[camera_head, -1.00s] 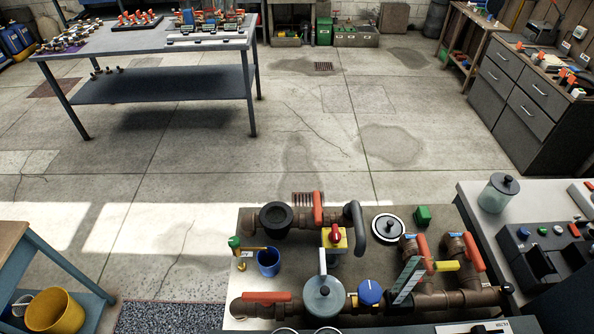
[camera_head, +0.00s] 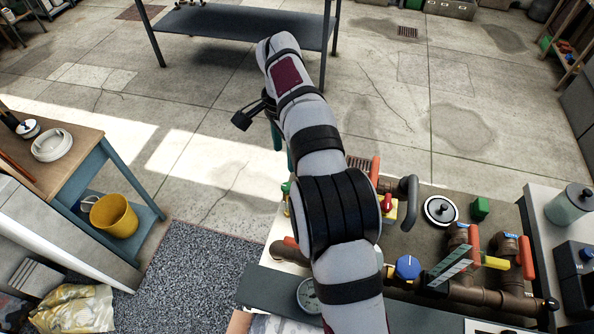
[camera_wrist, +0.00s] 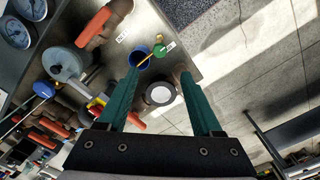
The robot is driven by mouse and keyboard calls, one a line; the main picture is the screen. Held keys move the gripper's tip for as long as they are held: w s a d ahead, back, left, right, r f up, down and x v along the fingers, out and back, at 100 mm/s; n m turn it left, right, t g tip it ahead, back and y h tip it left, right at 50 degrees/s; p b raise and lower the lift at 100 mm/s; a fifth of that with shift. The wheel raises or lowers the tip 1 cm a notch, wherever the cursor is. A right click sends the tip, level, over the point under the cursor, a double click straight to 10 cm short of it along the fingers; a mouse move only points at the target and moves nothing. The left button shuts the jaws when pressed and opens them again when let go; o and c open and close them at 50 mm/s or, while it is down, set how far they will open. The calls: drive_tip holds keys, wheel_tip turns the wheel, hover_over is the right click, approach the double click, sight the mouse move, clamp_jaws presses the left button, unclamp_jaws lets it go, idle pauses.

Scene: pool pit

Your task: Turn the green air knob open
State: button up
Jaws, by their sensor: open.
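The green air knob (camera_wrist: 159,50) sits on a brass fitting beside a small white label on the grey pit board (camera_wrist: 197,62). In the head view only a small part of the knob (camera_head: 286,187) shows at the left of my arm. My gripper (camera_wrist: 160,74) is open and empty, its two teal fingers well apart. In the wrist view the knob appears beyond the fingertips, between their lines. In the head view the gripper is mostly hidden behind my arm. I cannot tell the gap between fingertips and knob.
A blue cup (camera_wrist: 139,57) stands close beside the knob. Red-handled pipes (camera_head: 463,250), a blue knob (camera_head: 407,267) and a white-and-black disc (camera_head: 440,211) crowd the right.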

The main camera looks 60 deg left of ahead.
wheel_tip(320, 180, down, 12)
clamp_jaws()
idle(0.4)
